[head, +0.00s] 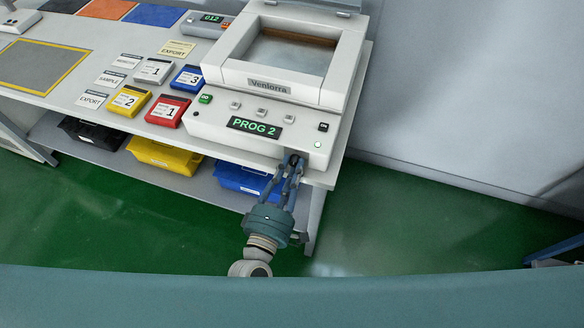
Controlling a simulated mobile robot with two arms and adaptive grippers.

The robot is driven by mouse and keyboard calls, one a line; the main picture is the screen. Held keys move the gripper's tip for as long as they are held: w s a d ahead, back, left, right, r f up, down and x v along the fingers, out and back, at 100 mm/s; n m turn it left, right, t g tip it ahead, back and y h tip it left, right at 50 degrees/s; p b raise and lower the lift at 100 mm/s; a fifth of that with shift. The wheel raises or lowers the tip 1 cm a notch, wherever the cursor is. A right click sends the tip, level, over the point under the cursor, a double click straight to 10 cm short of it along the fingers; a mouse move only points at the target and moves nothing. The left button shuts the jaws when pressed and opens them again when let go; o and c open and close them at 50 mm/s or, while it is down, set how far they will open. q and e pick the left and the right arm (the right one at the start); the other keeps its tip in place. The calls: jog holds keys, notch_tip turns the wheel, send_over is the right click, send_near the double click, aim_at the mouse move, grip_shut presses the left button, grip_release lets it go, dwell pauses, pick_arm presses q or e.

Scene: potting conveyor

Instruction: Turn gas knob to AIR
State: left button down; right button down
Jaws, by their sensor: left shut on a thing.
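The white machine (222,118) labelled "Ventorra" stands at the right end of the table, its green display (254,125) reading "PROG 2". My left gripper (293,163) reaches up to the lower right of the machine's front face. Its fingers are shut on a small dark knob (294,160) there. The fingers hide most of the knob, so its pointer and any GAS or AIR marks cannot be read. My right gripper is not in view.
Red (168,111), yellow (129,101) and blue (187,78) numbered boxes lie on the table left of the machine. A yellow bin (165,156) and a blue bin (238,180) sit on the shelf below.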

pick_arm(q)
jog(key=shift+w+a+r, duration=0.15)
jog(key=shift+a+r, duration=0.05)
jog(key=shift+a, duration=0.05)
jog(key=c, duration=1.6)
grip_release()
jog(key=shift+o, duration=0.2)
jog(key=shift+f, duration=0.15)
jog(key=shift+s+f, duration=0.1)
jog(key=shift+s, duration=0.15)
jog(key=v, duration=0.7)
jog(key=shift+s+a, duration=0.15)
jog(key=shift+s, duration=0.1)
